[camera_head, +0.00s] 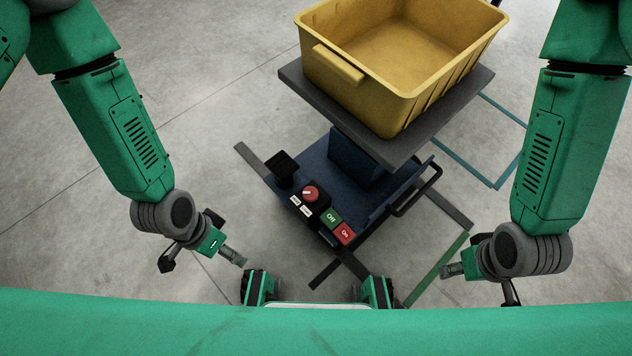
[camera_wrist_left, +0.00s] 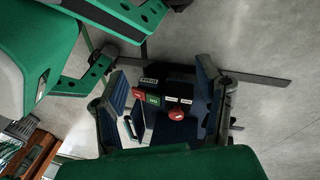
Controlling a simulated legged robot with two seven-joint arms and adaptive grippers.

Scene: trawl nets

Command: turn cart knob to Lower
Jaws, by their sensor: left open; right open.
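The cart's red round knob (camera_head: 311,193) sits on a black box on the blue cart base (camera_head: 315,160). It shows a small white mark; its exact setting is too small to tell. Two white labels (camera_head: 300,205) lie beside it, unreadable. The knob also shows in the left wrist view (camera_wrist_left: 177,115), with the labels (camera_wrist_left: 180,100). My left gripper (camera_head: 205,258) is open and empty, left of and below the knob in the head view, apart from it. My right gripper (camera_head: 480,278) is open and empty, far to the right of the knob.
A yellow crate (camera_head: 335,66) rests on the cart's dark platform (camera_head: 440,118). The grey floor (camera_head: 215,100) is clear to the left.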

